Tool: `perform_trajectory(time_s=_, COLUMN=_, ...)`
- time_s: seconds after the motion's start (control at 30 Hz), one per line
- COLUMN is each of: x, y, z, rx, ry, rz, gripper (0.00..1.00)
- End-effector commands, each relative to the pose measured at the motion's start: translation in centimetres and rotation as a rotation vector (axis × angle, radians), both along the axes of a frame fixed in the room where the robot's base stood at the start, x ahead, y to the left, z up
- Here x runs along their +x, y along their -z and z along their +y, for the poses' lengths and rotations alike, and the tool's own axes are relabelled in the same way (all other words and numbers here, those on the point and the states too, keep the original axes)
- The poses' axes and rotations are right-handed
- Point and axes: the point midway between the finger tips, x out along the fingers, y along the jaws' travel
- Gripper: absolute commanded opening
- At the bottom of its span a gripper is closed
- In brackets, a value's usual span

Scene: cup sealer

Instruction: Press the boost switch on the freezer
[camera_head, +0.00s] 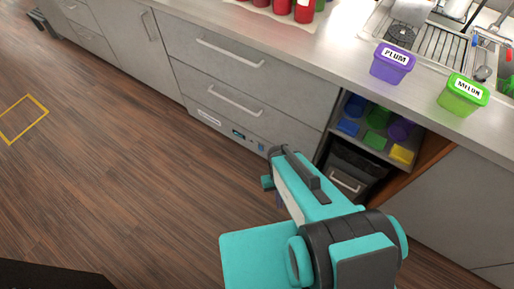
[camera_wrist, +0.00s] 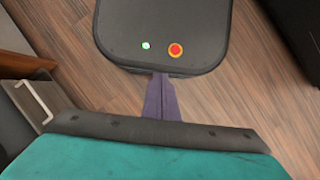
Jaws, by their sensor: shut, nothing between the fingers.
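The grey drawer unit (camera_head: 225,75), which looks like the freezer, stands under the counter in the head view. Its low front strip (camera_head: 222,124) carries a pale label, a small dark display (camera_head: 240,134) and a small blue part (camera_head: 261,147) at the right end. That part may be the boost switch; it is too small to read. My gripper shows in the wrist view as two purple fingers (camera_wrist: 162,82), closed together and empty, over the floor. In the head view my turquoise arm hides most of it. The strip is not visible in the wrist view.
An open shelf (camera_head: 372,150) with coloured containers stands right of the drawers, above a dark drawer (camera_head: 350,165) with a handle. A purple PLUM tub (camera_head: 391,68) and a green MELON tub (camera_head: 460,100) sit on the counter (camera_head: 345,50).

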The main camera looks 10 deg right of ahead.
Motion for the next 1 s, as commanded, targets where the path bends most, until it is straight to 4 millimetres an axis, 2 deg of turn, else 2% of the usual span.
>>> perform_trajectory(time_s=0.03, x=-0.5, y=-1.6, z=0.0, rx=0.000, ry=0.000, rz=0.008, gripper=0.00)
perform_trajectory(time_s=0.3, x=-2.2, y=-4.3, z=0.0, rx=0.000, ry=0.000, rz=0.036, gripper=0.00)
perform_trajectory(time_s=1.0, x=-2.7, y=-4.7, z=0.0, rx=0.000, ry=0.000, rz=0.045, gripper=0.00)
